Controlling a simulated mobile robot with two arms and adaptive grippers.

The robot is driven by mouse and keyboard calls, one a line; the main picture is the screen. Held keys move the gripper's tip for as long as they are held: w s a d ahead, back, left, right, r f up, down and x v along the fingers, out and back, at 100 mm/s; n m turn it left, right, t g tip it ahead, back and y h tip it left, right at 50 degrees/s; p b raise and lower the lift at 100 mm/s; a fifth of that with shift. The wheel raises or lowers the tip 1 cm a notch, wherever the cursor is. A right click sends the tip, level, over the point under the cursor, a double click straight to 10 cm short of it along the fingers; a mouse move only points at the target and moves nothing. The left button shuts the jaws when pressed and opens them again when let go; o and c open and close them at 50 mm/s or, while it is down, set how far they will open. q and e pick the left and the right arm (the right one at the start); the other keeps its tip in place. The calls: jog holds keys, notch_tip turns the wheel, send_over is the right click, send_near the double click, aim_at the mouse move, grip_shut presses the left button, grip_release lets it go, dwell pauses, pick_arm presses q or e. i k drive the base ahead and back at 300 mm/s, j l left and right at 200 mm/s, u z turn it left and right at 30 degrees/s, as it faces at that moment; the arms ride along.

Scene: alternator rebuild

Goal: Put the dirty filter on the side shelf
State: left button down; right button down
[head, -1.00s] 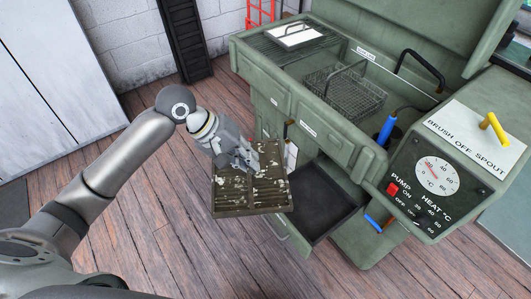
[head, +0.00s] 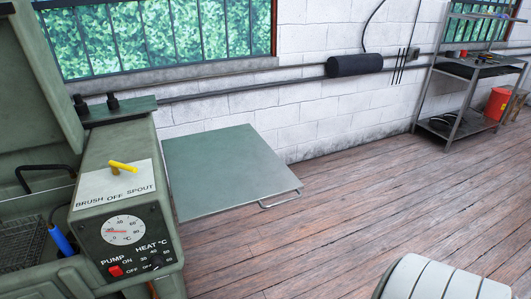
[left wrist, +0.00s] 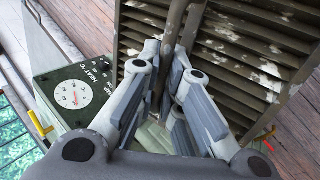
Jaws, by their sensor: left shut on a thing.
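The dirty filter (left wrist: 240,45) is a dark brown louvred panel with pale flaking patches. It fills the upper right of the left wrist view. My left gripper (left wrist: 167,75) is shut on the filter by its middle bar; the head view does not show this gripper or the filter. The side shelf (head: 225,165) is a flat grey-green plate on the right side of the parts washer, with a rail handle at its front right corner. Its top is bare. My right gripper is in neither view.
The green washer's control box (head: 125,215), with a dial and yellow knob (head: 123,167), stands just left of the shelf. A brick wall and window (head: 160,40) lie behind. A metal rack (head: 465,90) and red bucket (head: 497,103) stand far right. Wooden floor is clear between.

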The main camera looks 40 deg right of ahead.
aim_at(231, 176)
jog(key=z, duration=0.4)
jog(key=l+z, duration=0.15)
jog(key=z, duration=0.2)
jog(key=i+z, duration=0.1)
jog(key=z, duration=0.65)
jog(key=i+l+z, duration=0.2)
jog(key=z, duration=0.2)
jog(key=i+l+z, duration=0.1)
jog(key=i+z, duration=0.55)
jog(key=z, duration=0.15)
jog(key=i+l+u, duration=0.1)
jog(key=i+u, duration=0.25)
jog(key=i+l+u, duration=0.15)
jog(key=i+u, duration=0.35)
jog(key=u, duration=0.4)
jog(key=i+u, duration=0.15)
jog(key=u, duration=0.3)
jog(key=i+l+u, duration=0.1)
jog(key=u, duration=0.4)
jog(key=i+l+u, duration=0.1)
jog(key=u, duration=0.35)
